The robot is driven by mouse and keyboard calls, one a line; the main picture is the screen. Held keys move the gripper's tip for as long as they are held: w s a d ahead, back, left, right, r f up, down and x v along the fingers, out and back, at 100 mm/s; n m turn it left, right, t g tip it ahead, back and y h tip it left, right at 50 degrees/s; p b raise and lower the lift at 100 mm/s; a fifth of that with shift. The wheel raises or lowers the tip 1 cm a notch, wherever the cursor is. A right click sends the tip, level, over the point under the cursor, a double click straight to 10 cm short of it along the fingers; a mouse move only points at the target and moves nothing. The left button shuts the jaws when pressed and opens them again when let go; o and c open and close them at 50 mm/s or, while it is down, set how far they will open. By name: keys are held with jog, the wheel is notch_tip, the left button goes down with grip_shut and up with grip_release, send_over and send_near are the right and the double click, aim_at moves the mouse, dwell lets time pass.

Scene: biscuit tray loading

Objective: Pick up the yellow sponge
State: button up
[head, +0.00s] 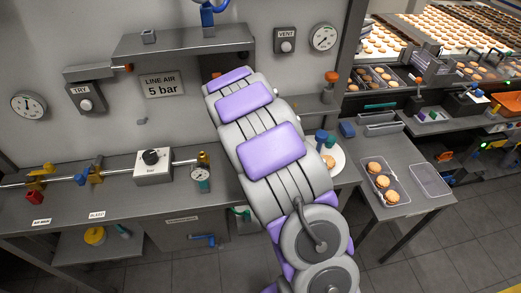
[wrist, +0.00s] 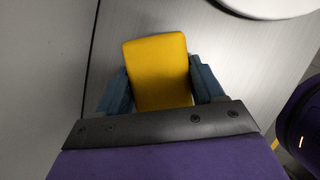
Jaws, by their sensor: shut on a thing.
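The yellow sponge (wrist: 158,62) is a rounded block in the middle of the wrist view. My gripper (wrist: 161,84) has its two blue-grey fingers against the left and right sides of the sponge and is shut on it. The far end of the sponge sticks out beyond the fingers. A grey surface lies behind it; I cannot tell whether the sponge touches it. In the head view my grey and purple arm covers the middle, and I cannot make out the sponge or my gripper there.
A white plate (head: 338,160) stands on the grey bench right of my arm; a white rim (wrist: 270,8) shows in the wrist view. A clear tray (head: 397,183) with biscuits sits on the right table (head: 390,212). Valves and a white box (head: 152,168) line the left bench.

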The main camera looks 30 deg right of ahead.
jog(key=shift+r, duration=0.5)
notch_tip(320, 180, up, 3)
jog(key=shift+w+p, duration=0.1)
jog(key=shift+p, duration=0.65)
jog(key=s+a, duration=0.1)
jog(key=s, duration=0.4)
jog(key=s+a+p, duration=0.1)
jog(key=s+a, duration=0.1)
jog(key=s, duration=0.3)
jog(key=s+a+r+p, duration=0.1)
jog(key=s+a, duration=0.1)
jog(key=s, duration=0.3)
jog(key=shift+s, duration=0.15)
jog(key=o, duration=0.5)
jog(key=c, duration=0.3)
jog(key=shift+c, duration=0.2)
jog(key=shift+s, duration=0.1)
